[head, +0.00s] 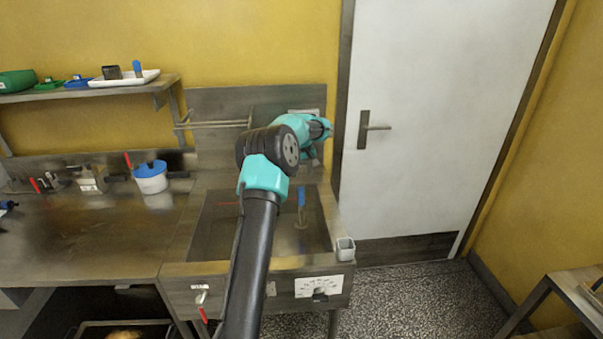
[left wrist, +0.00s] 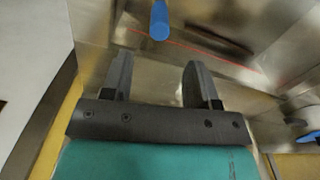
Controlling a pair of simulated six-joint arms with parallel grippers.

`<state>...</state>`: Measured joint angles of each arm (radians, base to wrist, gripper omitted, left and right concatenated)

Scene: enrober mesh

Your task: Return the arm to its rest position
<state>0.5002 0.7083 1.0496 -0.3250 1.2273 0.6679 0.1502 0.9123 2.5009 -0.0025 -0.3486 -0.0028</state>
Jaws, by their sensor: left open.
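My left arm (head: 268,170) rises from the bottom middle of the head view, black below and teal at the joints, and reaches over the steel basin. Its wrist bends to the right near the back wall, and its fingertips are not clear there. In the left wrist view my left gripper (left wrist: 160,75) has its two dark fingers spread apart, with nothing between them. A blue handle (left wrist: 159,20) shows beyond the fingertips, apart from them. In the head view a blue-handled tool (head: 301,197) stands in the basin. My right gripper is not in view.
The basin (head: 192,225) has a small pale cup (head: 345,248) at its front right corner. A wall shelf (head: 90,93) holds trays. Right of the basin are a door and open floor.

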